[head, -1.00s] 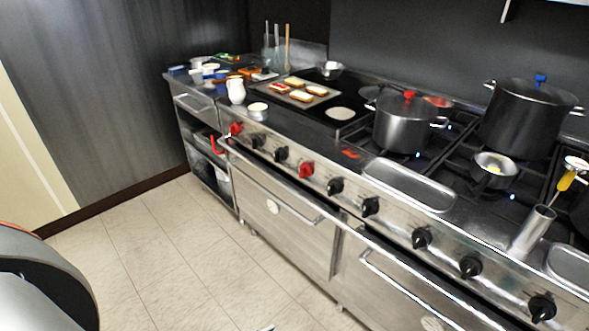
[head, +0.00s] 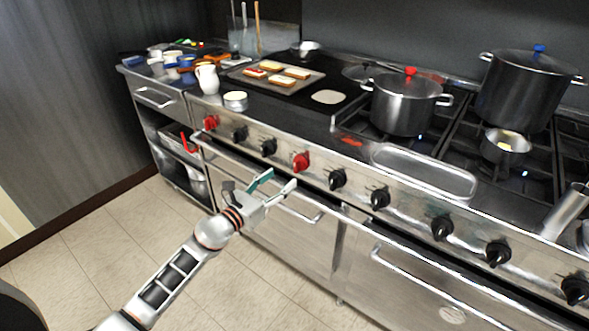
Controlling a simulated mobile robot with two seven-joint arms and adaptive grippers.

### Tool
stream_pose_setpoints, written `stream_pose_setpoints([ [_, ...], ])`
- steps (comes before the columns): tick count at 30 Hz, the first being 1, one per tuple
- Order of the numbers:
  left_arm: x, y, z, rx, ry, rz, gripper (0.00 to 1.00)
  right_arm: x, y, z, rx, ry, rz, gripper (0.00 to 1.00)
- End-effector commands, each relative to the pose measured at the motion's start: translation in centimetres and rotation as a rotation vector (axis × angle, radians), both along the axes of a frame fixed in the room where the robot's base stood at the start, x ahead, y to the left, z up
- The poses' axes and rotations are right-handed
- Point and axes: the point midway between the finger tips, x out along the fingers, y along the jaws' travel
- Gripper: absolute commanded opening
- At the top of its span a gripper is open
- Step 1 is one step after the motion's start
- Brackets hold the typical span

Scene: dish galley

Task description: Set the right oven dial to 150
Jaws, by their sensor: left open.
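A row of dials runs along the steel front panel of the range in the head view. Two are red: one at the far left (head: 210,122) and one further right (head: 301,162). The others are black, such as the one just right of the second red dial (head: 337,179). Dial markings are too small to read, and no label shows which is the right oven dial. My left gripper (head: 280,181) is open and empty, in front of the left oven door, below and left of the second red dial, apart from it. My right gripper is not in view.
Oven door handles (head: 300,212) stick out below the dials. On the range stand a red-knobbed pot (head: 402,105), a tall pot (head: 522,92), a small pan (head: 505,150) and a bread tray (head: 262,79). The tiled floor (head: 225,280) in front is clear.

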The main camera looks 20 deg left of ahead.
Motion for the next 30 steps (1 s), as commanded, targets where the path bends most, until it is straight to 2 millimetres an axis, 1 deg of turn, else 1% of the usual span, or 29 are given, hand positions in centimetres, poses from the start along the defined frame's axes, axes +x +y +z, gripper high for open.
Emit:
stream_pose_setpoints([
  [4, 1.3, -0.1, 0.2, 0.057, -0.019, -0.003, 0.51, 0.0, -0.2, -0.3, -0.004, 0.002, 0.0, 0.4],
  [15, 6.3, -2.0, 0.0, 0.053, -0.016, -0.002, 0.51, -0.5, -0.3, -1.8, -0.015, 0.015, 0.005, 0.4],
  [18, 7.1, -2.3, 0.0, 0.053, -0.016, -0.002, 0.51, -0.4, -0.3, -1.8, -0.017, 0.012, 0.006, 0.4],
  [23, 7.8, -2.5, 0.1, 0.053, -0.016, -0.002, 0.51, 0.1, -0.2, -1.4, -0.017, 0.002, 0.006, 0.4],
  [30, 7.8, -2.5, 0.2, 0.052, -0.017, -0.002, 0.51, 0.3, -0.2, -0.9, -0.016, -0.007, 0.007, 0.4],
])
